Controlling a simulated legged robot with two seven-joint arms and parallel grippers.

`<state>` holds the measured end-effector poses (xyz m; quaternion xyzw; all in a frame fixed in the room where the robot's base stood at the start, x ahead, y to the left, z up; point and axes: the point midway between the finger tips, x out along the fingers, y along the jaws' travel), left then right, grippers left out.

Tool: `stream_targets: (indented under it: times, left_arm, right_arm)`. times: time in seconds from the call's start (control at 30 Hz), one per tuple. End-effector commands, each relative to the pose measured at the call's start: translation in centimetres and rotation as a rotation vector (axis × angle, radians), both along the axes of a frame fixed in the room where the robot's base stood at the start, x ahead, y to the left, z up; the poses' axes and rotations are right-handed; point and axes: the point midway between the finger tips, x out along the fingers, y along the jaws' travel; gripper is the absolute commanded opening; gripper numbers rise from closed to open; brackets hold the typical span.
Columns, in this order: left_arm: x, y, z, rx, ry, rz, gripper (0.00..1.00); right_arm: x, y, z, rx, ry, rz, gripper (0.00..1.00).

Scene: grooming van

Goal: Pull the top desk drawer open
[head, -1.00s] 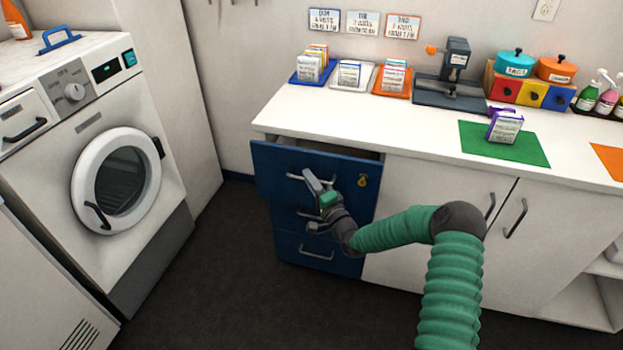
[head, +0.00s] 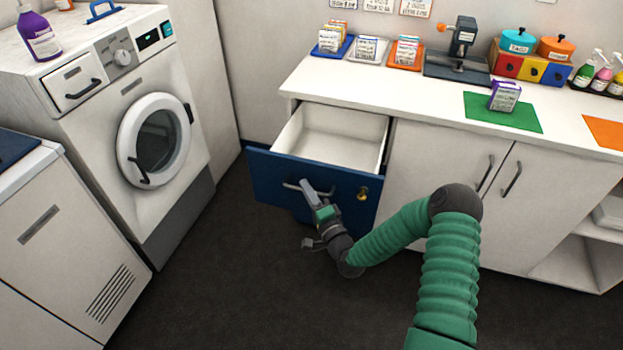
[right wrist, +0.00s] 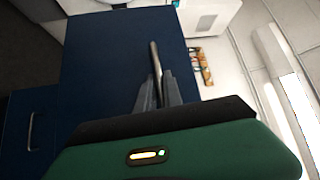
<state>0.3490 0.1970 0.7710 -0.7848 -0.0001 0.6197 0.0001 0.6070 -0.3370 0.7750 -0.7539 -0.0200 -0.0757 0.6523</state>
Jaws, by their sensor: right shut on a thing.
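The top desk drawer (head: 262,178) has a blue front and stands well out from under the white counter. Its pale inside (head: 335,138) shows and looks empty. A grey bar handle (head: 293,186) runs across its front, and a brass lock with a key (head: 363,193) sits to the right of it. My right gripper (head: 308,188) is shut on the handle; in the right wrist view the fingers (right wrist: 158,90) close around the bar (right wrist: 154,60). The drawer front hides most of the lower drawers. My left gripper is not in view.
A white washer (head: 150,150) stands at the left, with dark floor (head: 215,240) between it and the desk. White cupboard doors (head: 450,170) are right of the drawer. A green mat (head: 480,115) with a small packet lies on the counter (head: 420,97).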

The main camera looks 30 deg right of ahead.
Motion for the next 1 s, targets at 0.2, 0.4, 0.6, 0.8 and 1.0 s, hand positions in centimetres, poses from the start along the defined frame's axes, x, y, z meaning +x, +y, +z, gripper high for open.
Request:
stream_targets:
  times: [0.2,0.4,0.6,0.8,1.0]
  left_arm:
    - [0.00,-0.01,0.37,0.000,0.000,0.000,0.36]
    - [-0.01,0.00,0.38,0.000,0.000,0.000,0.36]
    - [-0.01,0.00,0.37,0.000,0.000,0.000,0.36]
    - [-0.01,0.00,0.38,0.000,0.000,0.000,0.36]
    - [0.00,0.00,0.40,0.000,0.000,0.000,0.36]
  right_arm:
    - [-0.90,1.42,-0.29,0.004,0.009,0.009,0.00]
    - [-1.07,1.58,-0.33,0.003,0.008,0.007,0.00]
    - [-1.05,1.54,-0.33,0.003,0.008,0.007,0.00]
    - [-1.03,1.43,-0.24,0.002,0.006,0.004,0.32]
    - [-1.09,1.30,-0.07,0.001,0.001,0.002,0.32]
